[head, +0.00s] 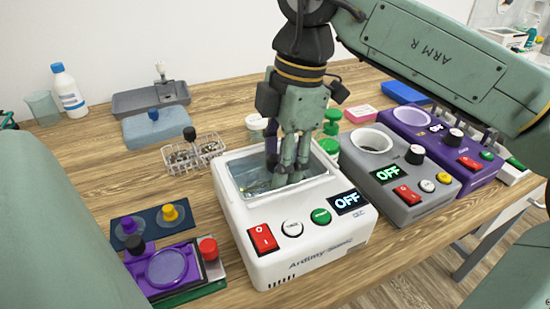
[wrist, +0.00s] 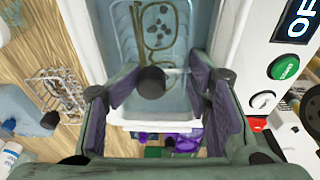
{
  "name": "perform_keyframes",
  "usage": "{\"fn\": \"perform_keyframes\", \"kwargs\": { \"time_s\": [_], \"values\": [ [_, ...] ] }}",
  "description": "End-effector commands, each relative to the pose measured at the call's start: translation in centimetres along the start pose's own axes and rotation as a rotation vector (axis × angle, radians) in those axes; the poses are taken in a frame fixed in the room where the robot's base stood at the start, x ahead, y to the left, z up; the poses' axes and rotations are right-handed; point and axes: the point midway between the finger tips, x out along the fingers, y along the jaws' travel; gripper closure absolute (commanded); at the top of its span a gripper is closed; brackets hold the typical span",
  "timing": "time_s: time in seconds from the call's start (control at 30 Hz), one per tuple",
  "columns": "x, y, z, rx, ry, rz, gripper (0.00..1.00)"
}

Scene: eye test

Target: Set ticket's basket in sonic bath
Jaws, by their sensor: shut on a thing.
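The sonic bath (head: 300,245) is a white box with an open, liquid-filled tank; its display reads OFF. My gripper (head: 284,178) points down into the tank. In the wrist view, my gripper (wrist: 168,85) is shut on a black knob (wrist: 150,82), which looks like a basket's handle. Below it, a clear basket (wrist: 140,22) with gold-brown outlines and dark round bits shows within the tank walls. I cannot tell whether it rests on the tank floor. Another wire basket (head: 180,157) with a black knob stands on the table, left of the bath. I cannot make out a ticket for certain.
A grey machine (head: 400,185) and a purple machine (head: 470,178) stand right of the bath. Purple and blue trays with knobs (head: 165,268) lie at the front left. Grey and blue trays (head: 155,128), a bottle (head: 68,92) and a beaker (head: 43,108) stand behind. Bare wood shows between.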

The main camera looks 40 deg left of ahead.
Motion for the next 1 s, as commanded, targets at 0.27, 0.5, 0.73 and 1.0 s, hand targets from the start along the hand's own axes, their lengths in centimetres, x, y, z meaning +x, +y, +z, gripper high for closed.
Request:
{"fn": "perform_keyframes", "kwargs": {
  "time_s": [0.27,0.5,0.73,1.0],
  "values": [
    [1.17,-1.06,0.62,0.001,-0.018,-0.049,0.44],
    [1.11,-1.06,0.63,0.001,-0.019,-0.049,0.29],
    [1.00,-1.01,0.60,0.000,-0.019,-0.047,0.29],
    [0.80,-0.87,0.49,-0.002,-0.020,-0.042,0.29]
  ]
}}
